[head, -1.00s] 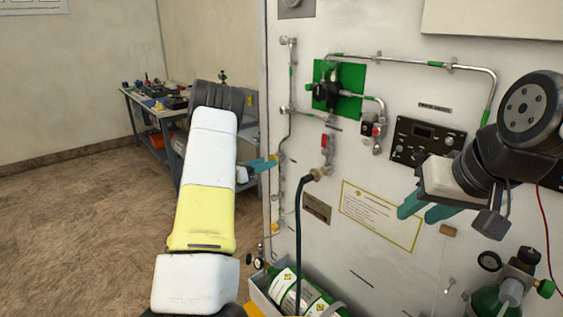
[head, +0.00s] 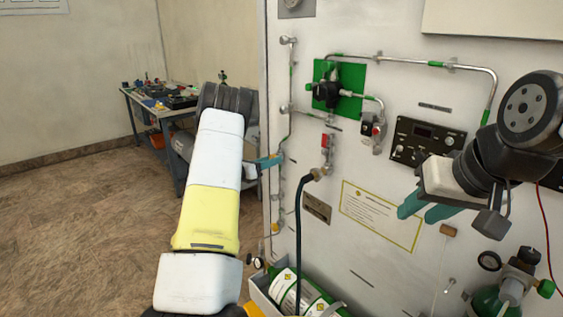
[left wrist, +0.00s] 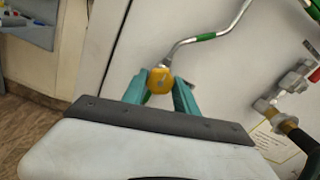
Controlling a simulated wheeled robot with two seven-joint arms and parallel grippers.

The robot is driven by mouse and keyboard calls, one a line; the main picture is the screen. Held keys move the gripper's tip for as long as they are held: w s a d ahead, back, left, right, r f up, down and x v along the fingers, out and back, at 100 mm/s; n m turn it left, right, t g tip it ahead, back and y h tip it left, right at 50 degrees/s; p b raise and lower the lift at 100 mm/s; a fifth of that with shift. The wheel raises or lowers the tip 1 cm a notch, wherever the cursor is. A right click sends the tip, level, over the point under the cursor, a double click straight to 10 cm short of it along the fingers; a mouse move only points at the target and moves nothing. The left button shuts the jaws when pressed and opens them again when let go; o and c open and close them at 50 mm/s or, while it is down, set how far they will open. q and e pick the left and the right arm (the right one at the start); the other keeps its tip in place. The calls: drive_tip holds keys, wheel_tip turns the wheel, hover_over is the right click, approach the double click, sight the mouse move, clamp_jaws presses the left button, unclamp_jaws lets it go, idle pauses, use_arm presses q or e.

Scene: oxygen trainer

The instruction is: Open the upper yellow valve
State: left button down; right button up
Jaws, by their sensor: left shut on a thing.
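The upper yellow valve (left wrist: 160,80) is a small yellow knob on a thin metal pipe, clear between my teal fingers in the left wrist view. My left gripper (left wrist: 161,88) is shut on it, with one finger on each side. In the head view my left gripper (head: 280,157) is at the pipe along the panel's left edge, and its fingers hide most of the valve. A lower yellow valve (head: 275,227) sits further down the same pipe. My right gripper (head: 415,214) is open and empty in front of the panel's right side.
The white panel (head: 360,270) carries a green plate (head: 350,106), a red valve (head: 327,141) and a black hose (head: 298,230). Green cylinders (head: 290,291) lie in a tray below. A workbench (head: 150,110) stands behind at left. Floor at left is clear.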

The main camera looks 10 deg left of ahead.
use_arm(q)
drive_tip(key=shift+a+n, duration=0.1)
drive_tip(key=shift+n, duration=17.8)
